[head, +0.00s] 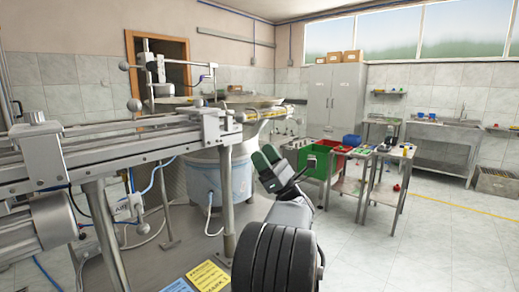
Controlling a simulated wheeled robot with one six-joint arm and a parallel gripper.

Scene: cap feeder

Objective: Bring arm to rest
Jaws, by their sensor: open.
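My gripper (269,160) is near the middle of the head view, at the end of my arm, which rises from the lower centre. Its dark green fingers are open and point up. I see nothing between them. In the picture it overlaps the space between the cap feeder's blue-grey drum (203,180) and the green bin (316,160). I cannot tell how far it is from either. The feeder's wide metal bowl (250,101) sits above the drum.
A metal conveyor rail (100,150) on posts fills the left side, close to my arm. Small steel side tables (391,152) with small items stand to the right, beside a red bin (342,150). A grey cabinet (335,100) stands behind. The tiled floor at lower right is clear.

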